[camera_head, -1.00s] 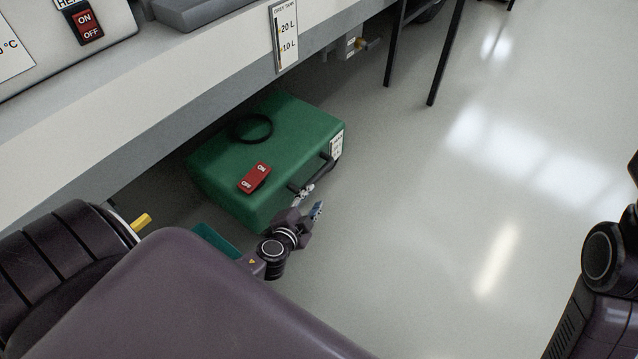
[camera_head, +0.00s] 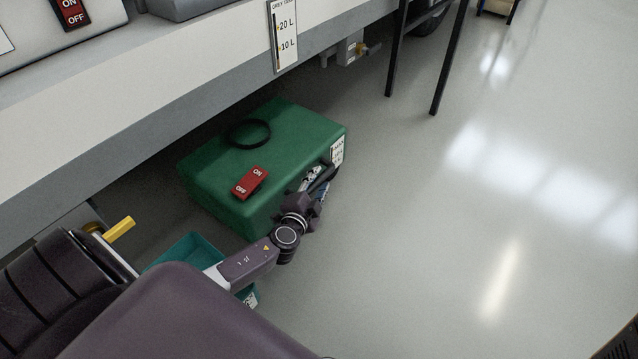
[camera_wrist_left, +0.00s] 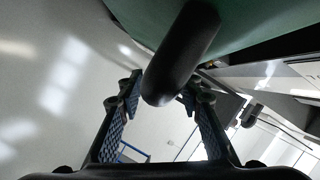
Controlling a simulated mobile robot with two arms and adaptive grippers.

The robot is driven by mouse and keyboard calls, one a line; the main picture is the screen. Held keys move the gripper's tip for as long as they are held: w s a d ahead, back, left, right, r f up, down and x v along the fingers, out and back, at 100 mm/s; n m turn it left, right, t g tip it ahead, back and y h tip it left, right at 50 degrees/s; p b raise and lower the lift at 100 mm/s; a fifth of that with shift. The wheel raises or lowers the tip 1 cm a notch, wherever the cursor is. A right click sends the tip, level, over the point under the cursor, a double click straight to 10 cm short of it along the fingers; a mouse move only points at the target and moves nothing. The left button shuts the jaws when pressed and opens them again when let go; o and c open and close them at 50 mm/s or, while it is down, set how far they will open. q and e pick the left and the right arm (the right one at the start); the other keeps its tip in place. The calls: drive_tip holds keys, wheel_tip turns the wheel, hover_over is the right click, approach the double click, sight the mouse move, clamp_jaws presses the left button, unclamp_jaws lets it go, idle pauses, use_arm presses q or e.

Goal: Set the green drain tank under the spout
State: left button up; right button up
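The green drain tank (camera_head: 290,125) stands on the floor, partly under the vehicle's side. It has a black ring on top, a red ON/OFF switch (camera_head: 250,183) and a dark handle on its right side. My left gripper (camera_head: 318,184) is at that handle. In the left wrist view the dark handle (camera_wrist_left: 183,50) lies between the spread fingers of the left gripper (camera_wrist_left: 163,92), with the green tank (camera_wrist_left: 245,18) behind. The fingers look apart from the handle. A yellow-levered valve (camera_head: 119,229) is at lower left; its outlet is hidden. My right gripper is out of view.
A teal open container (camera_head: 187,251) is on the floor behind my left forearm. A fitting with a brass end (camera_head: 362,49) hangs under the vehicle near black legs (camera_head: 449,60). The GREY gauge (camera_head: 283,38) is on the vehicle's side. The floor at right is clear.

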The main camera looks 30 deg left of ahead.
use_arm(q)
drive_tip(key=shift+w, duration=0.25)
drive_tip(key=shift+c, duration=0.3)
clamp_jaws()
